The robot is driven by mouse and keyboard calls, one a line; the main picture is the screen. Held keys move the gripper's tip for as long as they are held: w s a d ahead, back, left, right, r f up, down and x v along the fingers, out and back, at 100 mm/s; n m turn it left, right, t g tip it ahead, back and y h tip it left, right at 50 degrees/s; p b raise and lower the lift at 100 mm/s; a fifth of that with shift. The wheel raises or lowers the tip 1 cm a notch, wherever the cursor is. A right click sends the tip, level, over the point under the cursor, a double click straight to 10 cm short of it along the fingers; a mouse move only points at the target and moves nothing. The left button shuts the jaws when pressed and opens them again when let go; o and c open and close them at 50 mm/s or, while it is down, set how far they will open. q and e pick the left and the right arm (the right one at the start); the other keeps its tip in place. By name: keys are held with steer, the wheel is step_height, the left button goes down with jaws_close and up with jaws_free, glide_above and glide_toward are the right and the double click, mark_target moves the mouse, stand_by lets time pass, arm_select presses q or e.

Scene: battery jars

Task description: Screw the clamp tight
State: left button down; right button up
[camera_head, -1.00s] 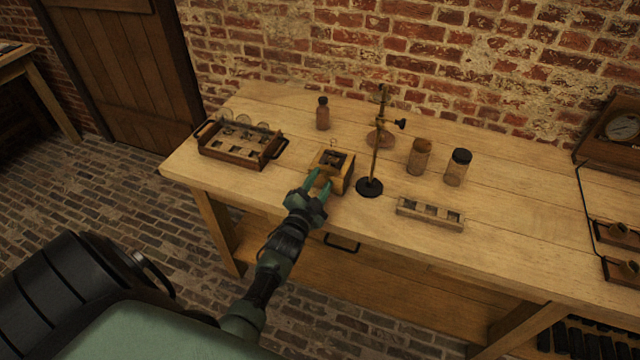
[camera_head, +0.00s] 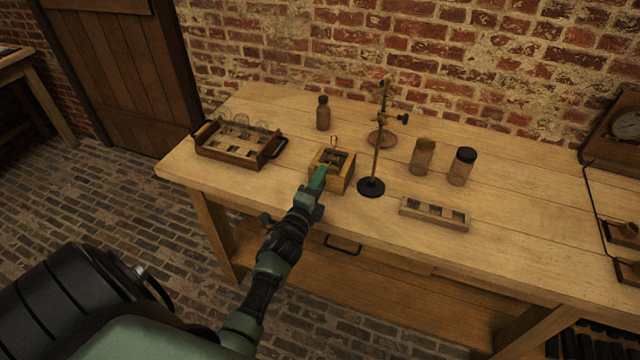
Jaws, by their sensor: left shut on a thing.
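The clamp (camera_head: 386,117) sits on the upright rod of a stand with a round black base (camera_head: 371,187), near the middle of the bench. A dark screw knob (camera_head: 403,120) sticks out to its right. My left gripper (camera_head: 319,178) is at the near side of a small open wooden box (camera_head: 345,178), left of the stand and apart from the clamp. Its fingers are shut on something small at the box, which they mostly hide. A thin brass hooked piece (camera_head: 333,142) stands up from the box; it seems to be the held thing. My right gripper is out of view.
A wooden tray with glass jars (camera_head: 245,158) stands at the left. A brown bottle (camera_head: 323,114) is behind the box. Two jars (camera_head: 422,157) (camera_head: 461,167) and a slotted wooden block (camera_head: 434,214) are right of the stand. A wooden-cased dial instrument (camera_head: 612,130) is at the far right.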

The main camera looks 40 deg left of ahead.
arm_select(q)
steer(key=shift+f+m, duration=0.1)
steer(key=shift+m, duration=0.6)
steer(key=c, duration=0.9)
jaws_free()
steer(key=b+v, duration=0.1)
steer(key=v, duration=0.6)
steer(key=shift+s, duration=0.4)
